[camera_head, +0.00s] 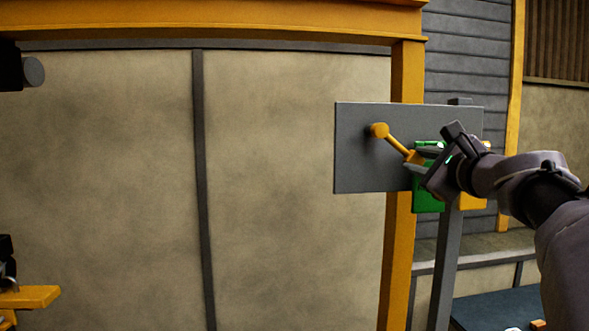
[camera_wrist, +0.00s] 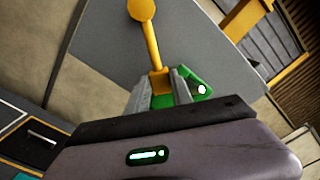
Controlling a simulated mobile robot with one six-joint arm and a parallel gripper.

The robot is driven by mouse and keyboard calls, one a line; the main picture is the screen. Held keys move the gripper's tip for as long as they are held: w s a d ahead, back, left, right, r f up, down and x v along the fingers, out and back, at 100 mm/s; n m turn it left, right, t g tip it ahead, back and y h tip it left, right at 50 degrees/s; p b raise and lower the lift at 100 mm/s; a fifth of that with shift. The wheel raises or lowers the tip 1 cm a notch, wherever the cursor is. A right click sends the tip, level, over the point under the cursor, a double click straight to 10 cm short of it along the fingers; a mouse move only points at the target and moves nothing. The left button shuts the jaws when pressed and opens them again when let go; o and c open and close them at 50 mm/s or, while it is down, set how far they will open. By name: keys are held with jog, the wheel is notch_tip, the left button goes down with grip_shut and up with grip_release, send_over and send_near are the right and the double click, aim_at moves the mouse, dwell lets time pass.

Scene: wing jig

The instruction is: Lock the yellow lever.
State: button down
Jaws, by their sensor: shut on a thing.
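The yellow lever (camera_head: 396,144) is on a grey panel, with its round yellow hub at the upper left and its arm slanting down to the right. In the wrist view the lever (camera_wrist: 152,45) runs from the hub at the top to a block-like end between my fingers. My gripper (camera_head: 412,160) is shut on that end, and it also shows in the wrist view (camera_wrist: 160,88). A green plate (camera_head: 428,197) lies right behind the lever's end, partly hidden by my gripper; its green corner with a pale round spot shows in the wrist view (camera_wrist: 195,78).
The grey panel (camera_head: 358,170) stands on a dark post (camera_head: 443,270) beside an orange upright (camera_head: 396,260). A second yellow piece (camera_head: 473,202) sits at the panel's right, partly behind my arm. Left of the panel, the space before the beige wall (camera_head: 290,200) looks clear.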

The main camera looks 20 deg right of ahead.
notch_tip(320, 180, up, 10)
jog(key=d+n, duration=0.1)
jog(key=n, duration=1.1)
jog(key=shift+s+b, duration=0.15)
jog(key=shift+b, duration=0.3)
jog(key=shift+d, duration=0.1)
jog(key=c, duration=1.4)
grip_release()
jog(key=shift+o, duration=1.4)
jog(key=shift+w, duration=0.2)
jog(key=shift+f, duration=0.1)
jog(key=shift+s, duration=0.1)
